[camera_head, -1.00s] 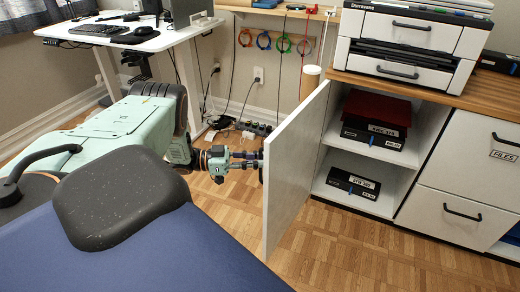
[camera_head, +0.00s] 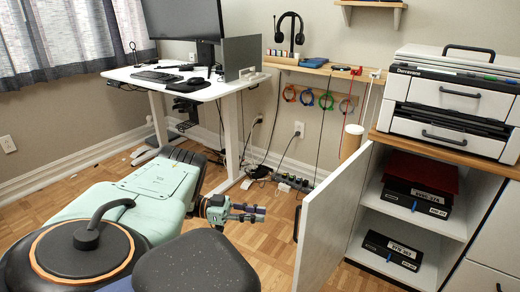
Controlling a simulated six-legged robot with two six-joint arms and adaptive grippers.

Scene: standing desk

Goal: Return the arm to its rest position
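My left arm comes in from the left, and its gripper (camera_head: 256,213) is in the middle of the view. Its two fingers point right with a small gap between them and nothing held. The open white cabinet door (camera_head: 335,215) stands to the right of the fingertips, apart from them. A dark handle (camera_head: 297,223) shows on the door's near edge. My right gripper is not in view.
The open cabinet holds a red and black box (camera_head: 420,180) on its upper shelf and a black box (camera_head: 392,250) below. A white standing desk (camera_head: 185,88) is behind my arm. Power strips and cables (camera_head: 290,182) lie by the wall. The wooden floor near the gripper is clear.

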